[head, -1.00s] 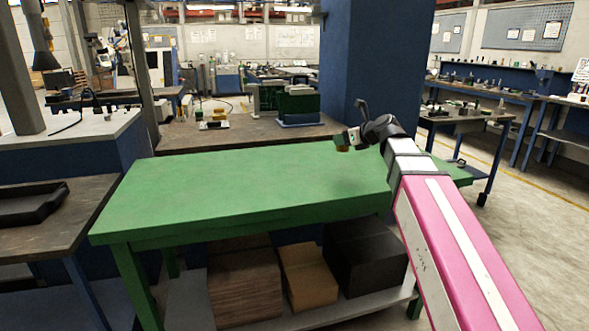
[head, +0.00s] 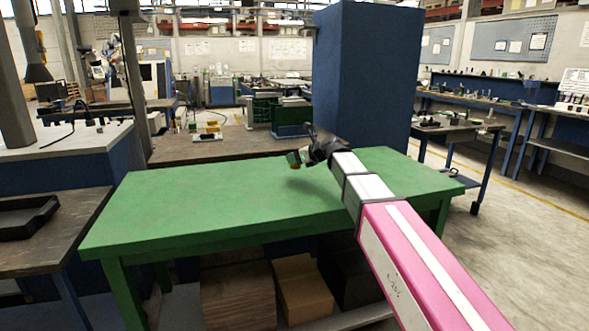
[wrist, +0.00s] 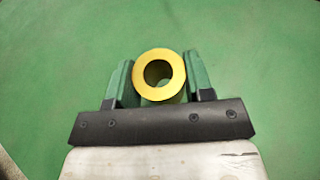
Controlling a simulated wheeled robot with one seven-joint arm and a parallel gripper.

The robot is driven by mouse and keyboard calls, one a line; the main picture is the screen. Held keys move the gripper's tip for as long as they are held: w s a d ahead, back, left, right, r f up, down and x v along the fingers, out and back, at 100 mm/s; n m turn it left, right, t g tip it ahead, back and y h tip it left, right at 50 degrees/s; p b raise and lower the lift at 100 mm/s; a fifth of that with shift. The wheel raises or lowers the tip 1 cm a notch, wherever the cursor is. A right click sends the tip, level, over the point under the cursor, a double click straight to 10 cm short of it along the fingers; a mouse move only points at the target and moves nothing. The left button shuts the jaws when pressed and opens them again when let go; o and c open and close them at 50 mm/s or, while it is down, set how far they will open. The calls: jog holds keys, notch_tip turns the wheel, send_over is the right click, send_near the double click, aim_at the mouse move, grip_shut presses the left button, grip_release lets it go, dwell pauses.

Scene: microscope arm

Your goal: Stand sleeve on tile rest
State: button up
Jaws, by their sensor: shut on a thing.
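A yellow sleeve with a round hole (wrist: 160,95) is between the two green fingers of my gripper (wrist: 159,74) in the wrist view. The fingers are shut on its sides and I look along its bore, its end ring facing the camera. In the head view my gripper (head: 295,158) is over the green table (head: 200,205), past its middle. A dark shadow lies on the tabletop below it, with a gap between. The sleeve is too small there to make out clearly. I cannot make out a tile rest in either view.
The green tabletop looks bare. A blue column (head: 366,80) stands behind it. A brown bench (head: 200,150) with small equipment is behind on the left. A dark tray (head: 25,215) lies on a bench at the left. Boxes sit on the shelf below.

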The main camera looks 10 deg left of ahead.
aim_at(295, 168)
jog(key=shift+w+a+f, duration=0.35)
jog(key=shift+a, duration=0.05)
jog(key=shift+f, duration=1.95)
jog(key=shift+f, duration=0.1)
jog(key=o, duration=1.2)
